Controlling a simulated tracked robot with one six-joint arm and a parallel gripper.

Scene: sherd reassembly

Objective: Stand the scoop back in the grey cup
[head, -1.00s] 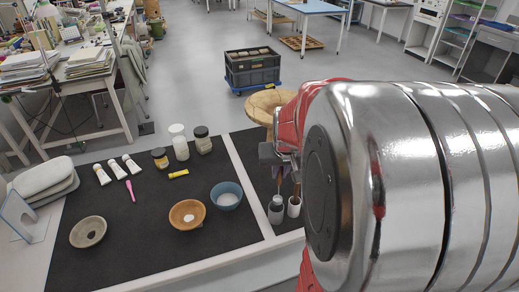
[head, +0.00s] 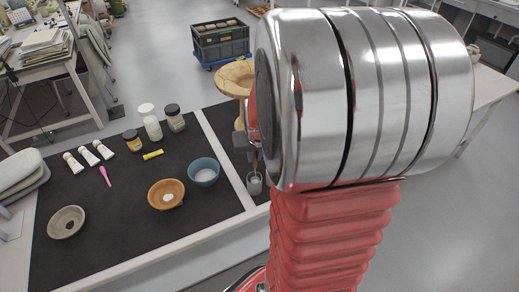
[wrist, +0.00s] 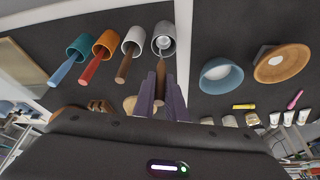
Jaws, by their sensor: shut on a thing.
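The scoop shows in the wrist view with a brown handle (wrist: 161,69) and a pale round metal head (wrist: 163,42). My gripper (wrist: 161,88) is shut on the handle. The grey cup (wrist: 169,29) lies beyond the fingers, and the scoop's head overlaps its mouth. I cannot tell how deep the head sits. In the head view my gripper (head: 241,142) is partly hidden by my arm, just above a pale cup (head: 254,183).
In the wrist view a white cup (wrist: 136,37), orange cup (wrist: 106,42) and teal cup (wrist: 80,46) stand in a row beside the grey one, each with a handled tool. A blue bowl (head: 204,172) and orange bowl (head: 166,194) sit on the dark mat (head: 110,235).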

